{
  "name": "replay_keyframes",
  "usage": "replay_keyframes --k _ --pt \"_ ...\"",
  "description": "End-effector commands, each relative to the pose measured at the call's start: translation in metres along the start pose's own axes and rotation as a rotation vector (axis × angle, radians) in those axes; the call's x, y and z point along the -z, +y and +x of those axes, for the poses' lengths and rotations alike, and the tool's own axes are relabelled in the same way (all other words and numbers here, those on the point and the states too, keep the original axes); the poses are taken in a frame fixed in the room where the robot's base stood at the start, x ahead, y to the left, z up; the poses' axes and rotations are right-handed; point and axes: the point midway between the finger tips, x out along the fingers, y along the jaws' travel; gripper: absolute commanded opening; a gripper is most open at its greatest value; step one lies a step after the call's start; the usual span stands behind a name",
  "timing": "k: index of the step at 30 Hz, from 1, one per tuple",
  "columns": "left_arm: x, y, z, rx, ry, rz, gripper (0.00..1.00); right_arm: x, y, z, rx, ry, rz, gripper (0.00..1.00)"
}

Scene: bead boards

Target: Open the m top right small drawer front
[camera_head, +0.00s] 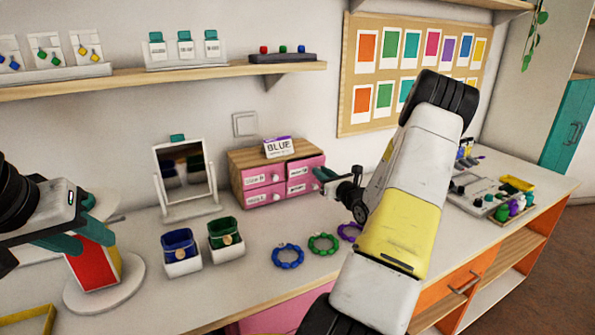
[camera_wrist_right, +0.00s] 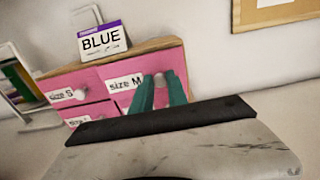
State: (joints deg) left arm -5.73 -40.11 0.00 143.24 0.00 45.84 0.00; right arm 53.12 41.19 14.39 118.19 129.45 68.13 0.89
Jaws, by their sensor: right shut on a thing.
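The small pink chest of drawers (camera_head: 233,166) stands against the wall on the white counter. Its top right drawer front (camera_wrist_right: 122,80), labelled size M, shows in the right wrist view and looks flush with the chest. My right gripper (camera_head: 322,178) reaches in at that drawer's right part. In the right wrist view its teal fingers (camera_wrist_right: 160,90) are shut on the drawer's pale knob (camera_wrist_right: 158,78), which they partly hide. My left gripper (camera_head: 80,235) is at the left edge by a red and yellow block; its finger gap is unclear.
A BLUE card (camera_head: 279,148) stands on the chest. A mirror (camera_head: 185,175) is to its left. Blue (camera_head: 180,245) and green (camera_head: 225,235) cups and several bead rings (camera_head: 288,256) lie in front. A shelf (camera_head: 150,78) runs above.

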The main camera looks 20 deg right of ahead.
Motion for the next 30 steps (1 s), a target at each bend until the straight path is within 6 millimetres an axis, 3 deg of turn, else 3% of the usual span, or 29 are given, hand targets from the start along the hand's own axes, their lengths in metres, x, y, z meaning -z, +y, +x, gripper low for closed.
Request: replay_keyframes --k 6,12,16,25,26,28,30 --pt "0.000 0.000 0.000 0.000 0.000 0.000 0.36 0.001 -0.002 -0.065 0.007 0.006 0.001 0.00" --pt "0.000 0.000 0.000 0.000 0.000 0.000 0.36 0.001 -0.002 -0.108 0.006 0.005 0.001 0.00" --pt "0.000 0.000 0.000 0.000 0.000 0.000 0.36 0.001 -0.001 -0.118 0.004 0.003 0.002 0.00" --pt "0.000 0.000 0.000 0.000 0.000 0.000 0.36 0.001 0.000 -0.119 0.003 0.003 0.002 0.00" --pt "0.000 0.000 0.000 0.000 0.000 0.000 0.36 0.001 0.000 -0.119 0.003 0.003 0.002 0.25" --pt "0.000 0.000 0.000 0.000 0.000 0.000 0.36 0.001 0.000 -0.119 0.003 0.003 0.002 0.39" --pt "0.000 0.000 0.000 0.000 0.000 0.000 0.36 0.001 0.000 -0.119 0.003 0.003 0.002 0.40"
